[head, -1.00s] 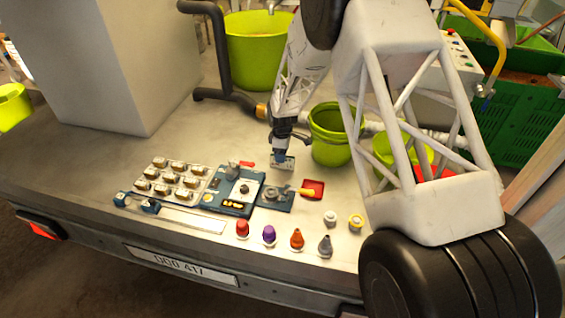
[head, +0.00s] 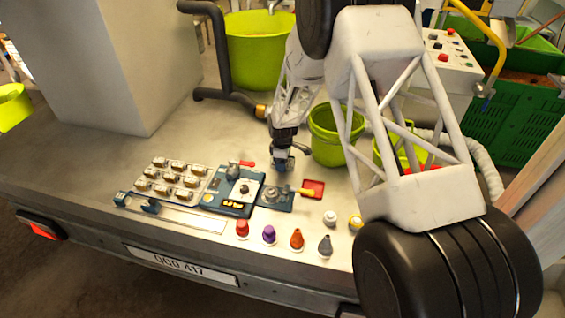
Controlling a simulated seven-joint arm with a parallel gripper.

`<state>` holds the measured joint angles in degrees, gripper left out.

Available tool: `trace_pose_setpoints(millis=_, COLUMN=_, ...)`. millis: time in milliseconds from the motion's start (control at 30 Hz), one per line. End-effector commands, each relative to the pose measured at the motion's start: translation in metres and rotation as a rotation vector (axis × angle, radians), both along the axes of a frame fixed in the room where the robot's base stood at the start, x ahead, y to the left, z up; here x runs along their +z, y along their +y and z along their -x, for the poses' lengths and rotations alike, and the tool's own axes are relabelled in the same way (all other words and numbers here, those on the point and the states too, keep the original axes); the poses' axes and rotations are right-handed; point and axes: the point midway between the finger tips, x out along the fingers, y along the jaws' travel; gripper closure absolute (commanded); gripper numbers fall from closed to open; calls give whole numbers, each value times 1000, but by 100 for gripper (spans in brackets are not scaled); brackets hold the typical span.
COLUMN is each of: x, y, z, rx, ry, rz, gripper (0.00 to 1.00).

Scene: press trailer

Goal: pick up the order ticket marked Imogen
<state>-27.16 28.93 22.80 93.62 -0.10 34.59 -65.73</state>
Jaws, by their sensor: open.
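My gripper (head: 283,166) hangs over the bed just behind the blue press base, pointing down. Its jaws are open, and I see nothing held between them. I cannot make out an order ticket marked Imogen; no name is readable in this view. A pale rack (head: 151,174) of several small tan-and-white pieces lies left of the press. A long pale strip (head: 186,218) with small dark blue blocks (head: 151,206) near its left end lies in front of the rack. Whether any of these is a ticket I cannot tell.
The blue press (head: 233,205) stands mid-bed, with a red tray (head: 313,188) at its right. Coloured stoppers, including an orange one (head: 297,238), line the front edge. A green bucket (head: 335,140) stands close right of my gripper.

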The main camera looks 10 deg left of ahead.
Motion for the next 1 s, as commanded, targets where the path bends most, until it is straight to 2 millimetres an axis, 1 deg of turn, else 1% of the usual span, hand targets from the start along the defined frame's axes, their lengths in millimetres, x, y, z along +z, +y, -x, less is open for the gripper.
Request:
trace_pose_setpoints(millis=67, x=0, y=0, z=0, rx=0, ry=0, rz=0, gripper=38)
trace_pose_setpoints(millis=200, x=0, y=0, z=0, rx=0, ry=0, rz=0, gripper=60)
trace_pose_setpoints(millis=400, x=0, y=0, z=0, rx=0, ry=0, rz=0, gripper=89)
trace_pose_setpoints(millis=767, x=1, y=0, z=0, rx=0, ry=0, rz=0, gripper=90)
trace_pose_setpoints(millis=867, x=5, y=0, z=0, rx=0, ry=-1, rz=0, gripper=90)
trace_pose_setpoints(millis=1000, x=15, y=0, z=-1, rx=0, ry=-2, rz=-1, gripper=90)
